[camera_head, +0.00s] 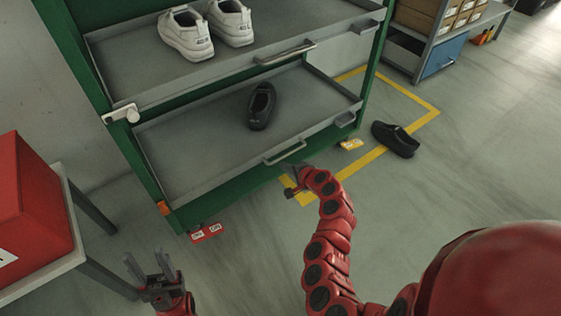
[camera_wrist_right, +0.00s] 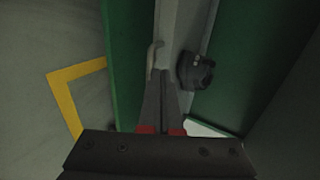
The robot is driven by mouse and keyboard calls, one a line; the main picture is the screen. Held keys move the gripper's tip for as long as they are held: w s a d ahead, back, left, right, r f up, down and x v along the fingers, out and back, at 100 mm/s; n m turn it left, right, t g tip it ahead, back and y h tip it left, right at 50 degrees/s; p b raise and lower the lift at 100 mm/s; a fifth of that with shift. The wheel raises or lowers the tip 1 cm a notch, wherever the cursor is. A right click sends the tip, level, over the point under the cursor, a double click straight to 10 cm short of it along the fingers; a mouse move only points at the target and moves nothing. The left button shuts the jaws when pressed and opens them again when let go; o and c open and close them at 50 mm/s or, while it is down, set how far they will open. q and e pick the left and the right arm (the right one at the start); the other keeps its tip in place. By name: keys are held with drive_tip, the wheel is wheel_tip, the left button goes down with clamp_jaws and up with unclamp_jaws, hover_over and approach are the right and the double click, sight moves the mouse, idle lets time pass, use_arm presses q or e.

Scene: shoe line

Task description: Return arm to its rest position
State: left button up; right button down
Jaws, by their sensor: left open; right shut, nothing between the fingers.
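My right arm (camera_head: 330,240) reaches up from the bottom of the head view. Its gripper (camera_head: 293,180) is just in front of the green shelf's lower tray and largely hidden by the wrist. In the right wrist view the right gripper (camera_wrist_right: 164,85) has its fingers together with nothing between them. My left gripper (camera_head: 149,268) is at the bottom left of the head view, fingers apart and empty, above the floor.
A black shoe (camera_head: 261,106) sits on the lower tray (camera_head: 190,150); white shoes (camera_head: 200,32) stand on the upper tray. Another black shoe (camera_head: 395,139) lies on the floor by the yellow line. A red box (camera_head: 30,205) sits on a table at left.

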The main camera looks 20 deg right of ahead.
drive_tip(key=shift+v, duration=1.1)
